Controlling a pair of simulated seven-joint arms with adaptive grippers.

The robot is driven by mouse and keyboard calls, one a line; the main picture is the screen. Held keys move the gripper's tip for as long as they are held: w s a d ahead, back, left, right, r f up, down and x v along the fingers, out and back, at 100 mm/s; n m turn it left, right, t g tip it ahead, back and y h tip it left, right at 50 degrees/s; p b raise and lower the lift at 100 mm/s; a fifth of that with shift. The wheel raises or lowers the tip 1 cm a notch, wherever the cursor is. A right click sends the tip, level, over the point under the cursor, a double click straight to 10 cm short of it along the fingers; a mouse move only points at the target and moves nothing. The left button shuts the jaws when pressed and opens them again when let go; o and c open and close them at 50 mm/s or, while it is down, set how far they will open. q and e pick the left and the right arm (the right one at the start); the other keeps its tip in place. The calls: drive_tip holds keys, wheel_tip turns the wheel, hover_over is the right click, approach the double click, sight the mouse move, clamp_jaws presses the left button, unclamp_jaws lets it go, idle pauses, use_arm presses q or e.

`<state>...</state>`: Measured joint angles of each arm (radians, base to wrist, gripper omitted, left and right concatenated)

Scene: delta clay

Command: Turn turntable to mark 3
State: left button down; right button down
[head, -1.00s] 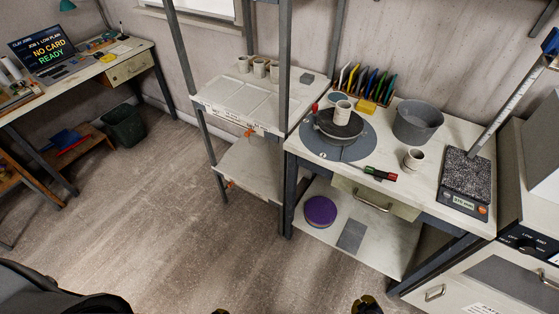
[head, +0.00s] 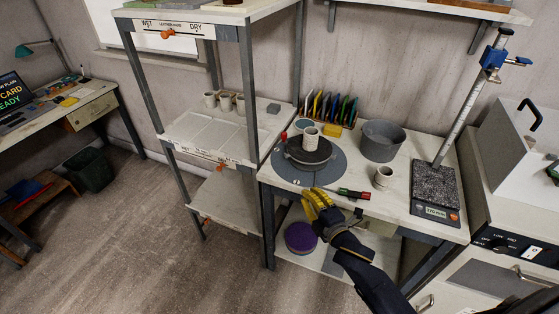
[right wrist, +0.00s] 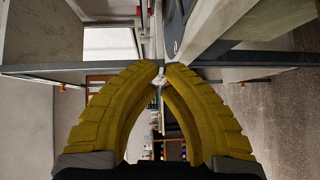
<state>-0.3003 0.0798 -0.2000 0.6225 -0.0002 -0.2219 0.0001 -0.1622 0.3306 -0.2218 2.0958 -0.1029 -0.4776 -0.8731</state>
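The turntable is a dark round disc (head: 296,153) on a grey round base plate (head: 335,172) at the left of the white workbench. A pale cup (head: 311,138) stands upright on the disc. A small red piece (head: 283,135) shows at the disc's back left edge. The marks on the base plate are too small to read. My right gripper (head: 309,193), with yellow fingers, is in front of the bench's front edge, below and apart from the turntable. In the right wrist view its fingertips (right wrist: 162,66) come together with nothing visible between them. My left gripper is out of view.
A red and green tool (head: 354,194) lies near the bench's front edge. A second cup (head: 384,177), a grey bucket (head: 381,142) and a scale (head: 435,187) stand to the right. A metal shelf rack (head: 247,140) stands close on the left.

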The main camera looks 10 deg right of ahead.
drive_tip(key=shift+n+t+y, duration=0.4)
drive_tip(key=shift+n+y, duration=0.3)
drive_tip(key=shift+n, duration=0.1)
drive_tip(key=x, duration=0.5)
drive_tip(key=r+x, duration=0.1)
drive_tip(key=x, duration=0.4)
drive_tip(key=r+x, duration=0.1)
drive_tip(key=x, duration=0.4)
drive_tip(key=shift+w+a+r, duration=0.25)
drive_tip(key=shift+w, duration=0.05)
drive_tip(key=shift+h, duration=0.3)
